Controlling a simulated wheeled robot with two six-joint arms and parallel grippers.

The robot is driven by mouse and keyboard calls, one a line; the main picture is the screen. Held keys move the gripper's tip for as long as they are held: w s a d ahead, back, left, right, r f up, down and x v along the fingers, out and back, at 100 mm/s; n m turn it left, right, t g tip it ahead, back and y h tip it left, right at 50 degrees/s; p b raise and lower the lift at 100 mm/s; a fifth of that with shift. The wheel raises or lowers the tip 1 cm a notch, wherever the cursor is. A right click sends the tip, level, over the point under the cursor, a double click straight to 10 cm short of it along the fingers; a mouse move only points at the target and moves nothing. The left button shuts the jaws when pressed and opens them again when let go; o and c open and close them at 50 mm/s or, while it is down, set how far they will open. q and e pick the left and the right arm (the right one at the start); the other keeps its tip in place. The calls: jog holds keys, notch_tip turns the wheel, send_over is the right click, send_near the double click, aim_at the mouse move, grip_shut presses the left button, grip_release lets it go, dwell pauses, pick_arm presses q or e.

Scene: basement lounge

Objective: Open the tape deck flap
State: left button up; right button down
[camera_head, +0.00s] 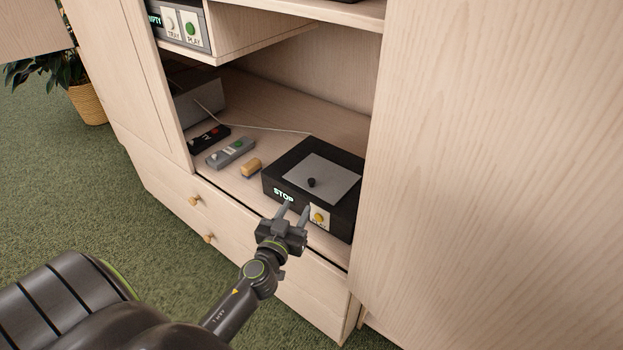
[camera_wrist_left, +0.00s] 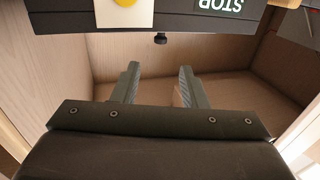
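The tape deck (camera_head: 281,180) is a black box on the cabinet shelf. Its front has a lit STOP sign and a yellow button (camera_head: 320,217) on a pale plate. The grey flap (camera_head: 330,172) lies flat on top, with a small black knob (camera_head: 311,182) near its front edge. My left gripper (camera_head: 295,209) is in front of the deck, fingers apart and empty. In the left wrist view, the deck front appears upside down along the top, and the knob (camera_wrist_left: 160,38) shows beyond the open fingers (camera_wrist_left: 158,78). My right gripper is out of view.
A grey box (camera_head: 198,98) stands farther back with a thin cable. A tall cabinet panel (camera_head: 480,150) closes the right side.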

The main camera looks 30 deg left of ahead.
aim_at(310, 183)
pick_arm(q)
jog(key=x, duration=1.2)
jog(key=shift+w+a, duration=0.15)
jog(key=shift+w, duration=0.05)
grip_shut()
